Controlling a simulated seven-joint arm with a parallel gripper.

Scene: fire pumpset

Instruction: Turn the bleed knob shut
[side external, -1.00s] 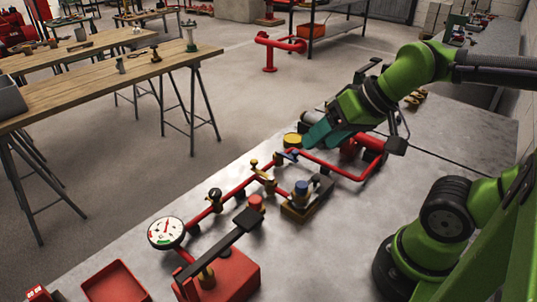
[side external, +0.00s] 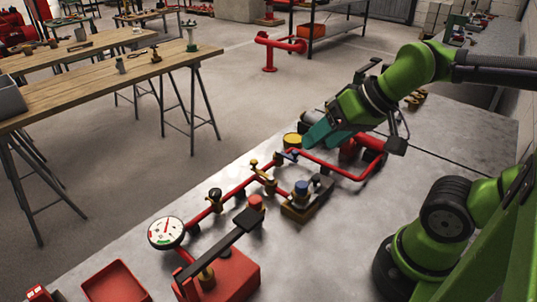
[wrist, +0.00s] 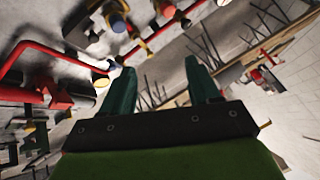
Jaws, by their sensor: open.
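A red pipe run (side external: 235,190) lies on the grey metal bench, with several small fittings along it. These include a brass valve (side external: 264,176), a black-topped knob (side external: 215,194) and a small blue handle (side external: 288,156). I cannot tell for sure which fitting is the bleed knob. My gripper (side external: 308,142) has teal fingers and points down over the pipe's far end, beside a yellow cap (side external: 293,140). In the wrist view my gripper (wrist: 163,75) is open with nothing between its fingers. The yellow cap (wrist: 100,82) shows next to the left finger.
A white gauge (side external: 166,233) stands at the pipe's near end. A red box with a black lever (side external: 235,238) sits in front. A blue-topped fitting (side external: 301,188) is on a block near the middle. A red tray (side external: 115,284) lies at the near left. The bench's right side is mostly bare.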

